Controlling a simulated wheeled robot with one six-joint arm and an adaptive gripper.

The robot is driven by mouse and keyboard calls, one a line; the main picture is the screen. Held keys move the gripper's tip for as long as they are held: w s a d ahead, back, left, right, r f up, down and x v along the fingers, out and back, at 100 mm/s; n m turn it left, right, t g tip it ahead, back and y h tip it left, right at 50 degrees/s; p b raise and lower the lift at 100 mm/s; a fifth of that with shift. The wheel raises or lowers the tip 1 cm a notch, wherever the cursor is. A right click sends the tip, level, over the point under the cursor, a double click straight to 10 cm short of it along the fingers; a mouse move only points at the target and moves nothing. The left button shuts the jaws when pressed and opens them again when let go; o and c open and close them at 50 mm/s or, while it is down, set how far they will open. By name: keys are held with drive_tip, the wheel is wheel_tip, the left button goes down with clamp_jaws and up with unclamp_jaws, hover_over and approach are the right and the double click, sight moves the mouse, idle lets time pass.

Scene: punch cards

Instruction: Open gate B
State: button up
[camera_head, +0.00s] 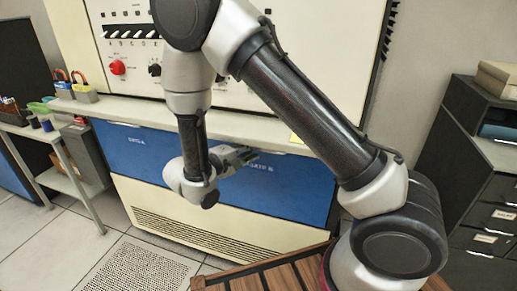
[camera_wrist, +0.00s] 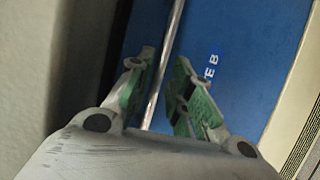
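Gate B (camera_head: 298,185) is the right blue panel on the front of the large cream machine, and it looks closed. In the wrist view its blue face (camera_wrist: 245,35) fills the middle, with the end of its white lettering readable. A thin metal bar (camera_wrist: 170,45), which looks like the gate's handle, runs along the panel. My gripper (camera_head: 247,155) is at the upper part of gate B. In the wrist view my gripper (camera_wrist: 166,72) is open, its green-padded fingers on either side of the bar's line. I cannot tell whether they touch it.
Gate A (camera_head: 140,150), also blue, is to the left. A ledge (camera_head: 230,124) juts out above both gates, below a panel with switches and a red knob (camera_head: 117,67). A side table (camera_head: 62,165) stands left, and dark drawers (camera_head: 490,215) stand right.

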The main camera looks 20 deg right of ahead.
drive_tip(key=shift+x, duration=1.75)
drive_tip(key=shift+c, duration=0.4)
clamp_jaws()
